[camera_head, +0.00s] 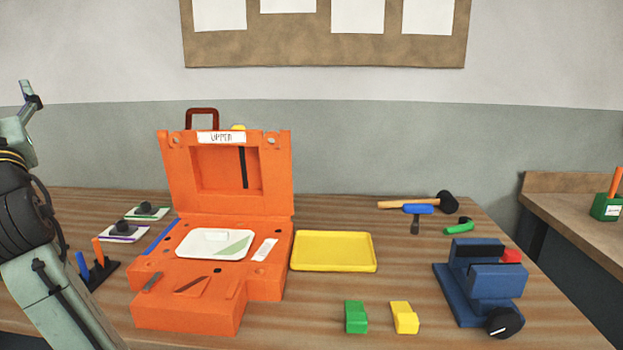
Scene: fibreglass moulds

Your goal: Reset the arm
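My arm (35,230) rises along the left edge of the head view, over the left end of the workbench. Its upper end runs to the left edge of the picture. I cannot make out gripper fingertips in this view, so my gripper's state does not show. An orange mould (185,315) stands open on the bench, its upper half (280,185) upright at the back with a white label. A white part (205,244) with a green patch lies in the lower half.
A yellow tray (334,267) lies right of the mould. Green (356,317) and yellow (405,317) blocks sit in front. A blue vise (490,285) stands at right, a mallet (447,202) behind. A tool holder (104,273) stands near my arm. The bench between tray and vise is clear.

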